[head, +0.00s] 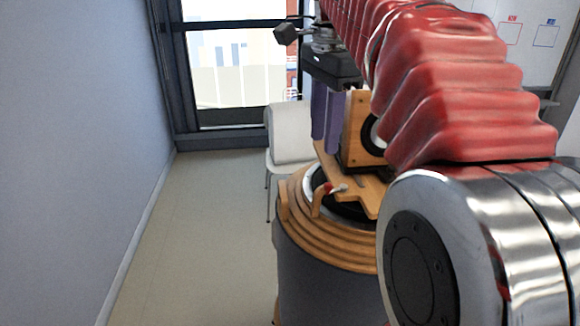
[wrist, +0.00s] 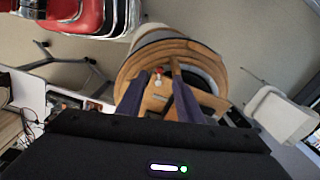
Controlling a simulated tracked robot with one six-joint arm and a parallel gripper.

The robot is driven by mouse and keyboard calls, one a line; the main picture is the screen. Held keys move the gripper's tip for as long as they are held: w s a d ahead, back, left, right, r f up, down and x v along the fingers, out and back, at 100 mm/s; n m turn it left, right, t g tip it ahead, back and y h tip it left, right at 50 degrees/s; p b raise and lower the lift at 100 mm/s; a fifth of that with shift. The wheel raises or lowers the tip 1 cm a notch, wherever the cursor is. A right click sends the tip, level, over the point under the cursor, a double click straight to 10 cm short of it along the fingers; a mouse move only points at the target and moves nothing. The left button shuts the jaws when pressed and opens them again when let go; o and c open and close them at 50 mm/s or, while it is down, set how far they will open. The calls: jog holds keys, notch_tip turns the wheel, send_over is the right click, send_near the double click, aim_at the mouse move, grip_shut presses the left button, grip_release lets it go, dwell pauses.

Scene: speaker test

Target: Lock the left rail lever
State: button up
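A small lever with a red end and a silver part (head: 329,188) sits at the left of a wooden platform (head: 366,196), on a round stepped wooden stand (head: 300,222). In the wrist view the lever (wrist: 158,73) shows between my fingers, beyond their tips as seen. Whether it is locked I cannot tell. My gripper (head: 324,140) has two purple fingers pointing down, above and just behind the lever in the head view. In the wrist view my gripper (wrist: 160,78) is open with nothing between its fingers. The right rail lever is not clearly visible.
A wooden speaker box (head: 355,118) with a dark round driver stands on the platform, close right of my fingers. A white chair (head: 290,133) stands behind the stand. A wall (head: 70,150) bounds the left. The floor (head: 190,240) between is clear.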

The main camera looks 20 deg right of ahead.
aim_at(329, 184)
jog(key=shift+w+d+r+m+g, duration=0.25)
jog(key=shift+d+r+m, duration=0.2)
jog(key=shift+d+m, duration=0.2)
jog(key=shift+w+d+r+m+g, duration=0.15)
jog(key=shift+w+d+r+m, duration=0.1)
jog(key=shift+d+r+m, duration=0.4)
jog(key=shift+a+f, duration=0.1)
jog(key=shift+f, duration=0.25)
jog(key=shift+f, duration=6.75)
jog(key=shift+c, duration=0.5)
grip_shut()
